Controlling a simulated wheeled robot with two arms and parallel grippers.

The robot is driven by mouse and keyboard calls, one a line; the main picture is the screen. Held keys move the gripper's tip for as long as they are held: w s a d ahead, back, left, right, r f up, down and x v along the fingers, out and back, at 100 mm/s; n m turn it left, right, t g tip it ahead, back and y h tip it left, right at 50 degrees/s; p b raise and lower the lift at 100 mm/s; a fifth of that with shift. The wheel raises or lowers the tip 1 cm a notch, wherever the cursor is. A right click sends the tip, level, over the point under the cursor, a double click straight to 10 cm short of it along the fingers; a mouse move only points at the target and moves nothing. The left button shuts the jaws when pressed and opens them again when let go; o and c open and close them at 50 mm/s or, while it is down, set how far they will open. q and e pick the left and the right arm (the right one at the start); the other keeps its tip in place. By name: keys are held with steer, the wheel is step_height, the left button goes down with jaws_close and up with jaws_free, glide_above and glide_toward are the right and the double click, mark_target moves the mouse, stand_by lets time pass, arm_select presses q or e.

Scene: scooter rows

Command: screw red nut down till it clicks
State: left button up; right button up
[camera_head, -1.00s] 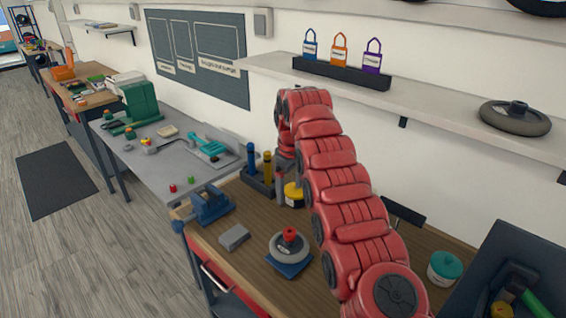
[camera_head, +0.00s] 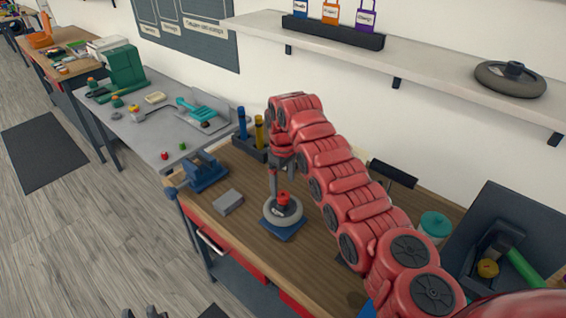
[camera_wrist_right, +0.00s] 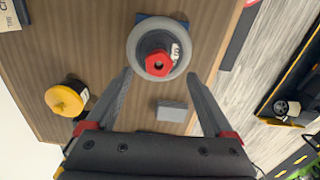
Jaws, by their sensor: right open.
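The red nut (camera_head: 283,197) sits on the dark hub of a small grey wheel (camera_head: 296,215), which lies on a blue pad (camera_head: 283,232) on the wooden bench. In the right wrist view the red nut (camera_wrist_right: 158,63) shows its hole, on the grey-tyred wheel (camera_wrist_right: 137,37). Only dark tips of my left gripper (camera_head: 143,313) show at the bottom edge.
A grey block (camera_head: 228,202) and a blue vise (camera_head: 205,172) are left of the wheel. A holder with blue and yellow tools (camera_head: 250,145) stands behind. A yellow-topped container (camera_wrist_right: 64,100) is nearby. A teal-lidded jar (camera_head: 436,225) and dark bin (camera_head: 510,235) are at right.

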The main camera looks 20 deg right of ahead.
mark_target(283, 197)
steer(key=f, duration=0.1)
steer(key=f+p, duration=0.1)
steer(key=f, duration=0.1)
steer(key=shift+w+f, duration=0.2)
steer(key=shift+f, duration=0.1)
steer(key=shift+s+f, duration=0.1)
steer(key=shift+f, duration=0.25)
